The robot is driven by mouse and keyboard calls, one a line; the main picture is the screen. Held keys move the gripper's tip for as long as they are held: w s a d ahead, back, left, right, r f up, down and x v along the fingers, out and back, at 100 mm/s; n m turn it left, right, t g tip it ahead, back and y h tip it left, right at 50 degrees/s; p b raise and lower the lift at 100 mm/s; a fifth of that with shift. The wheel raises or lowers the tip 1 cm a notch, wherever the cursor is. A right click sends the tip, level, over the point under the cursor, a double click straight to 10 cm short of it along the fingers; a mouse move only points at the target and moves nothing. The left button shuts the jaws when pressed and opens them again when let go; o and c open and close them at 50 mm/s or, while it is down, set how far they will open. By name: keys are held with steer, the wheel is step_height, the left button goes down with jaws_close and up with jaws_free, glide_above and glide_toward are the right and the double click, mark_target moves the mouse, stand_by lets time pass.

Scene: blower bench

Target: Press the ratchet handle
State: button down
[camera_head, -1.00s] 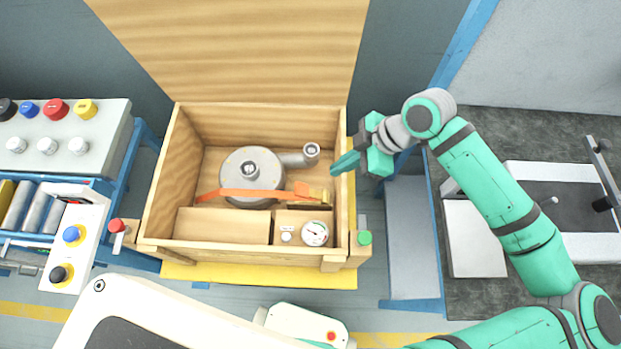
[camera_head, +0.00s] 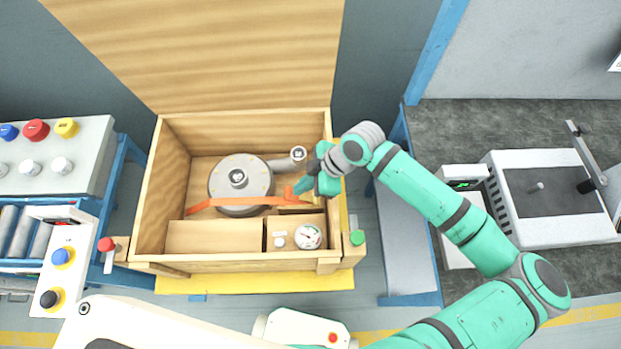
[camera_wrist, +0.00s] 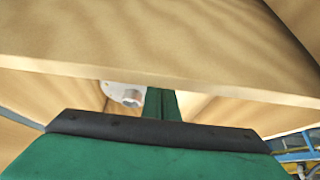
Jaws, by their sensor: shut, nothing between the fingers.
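An orange strap (camera_head: 240,202) runs across the front of a round grey blower (camera_head: 240,178) inside an open wooden crate (camera_head: 148,200). At its right end is the ratchet, with an orange handle (camera_head: 290,194) and a yellowish body (camera_head: 312,200), partly hidden by my gripper. My gripper (camera_head: 303,187) is shut and empty over the crate's right part, its tips at or just above the handle; I cannot tell whether they touch. In the wrist view the shut green fingers (camera_wrist: 160,103) point past a wooden edge, with a pale grey blower part (camera_wrist: 124,93) beside them. The ratchet is hidden there.
The crate's lid (camera_head: 200,50) stands open behind. A round gauge (camera_head: 308,236) sits in the crate's front right compartment. Button panels (camera_head: 60,150) stand at left; a blue-framed bench (camera_head: 410,240) and a scale (camera_head: 550,200) are at right.

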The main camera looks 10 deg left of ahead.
steer(key=shift+s+a+f, duration=0.1)
steer(key=shift+a+f, duration=0.3)
steer(key=shift+f, duration=0.2)
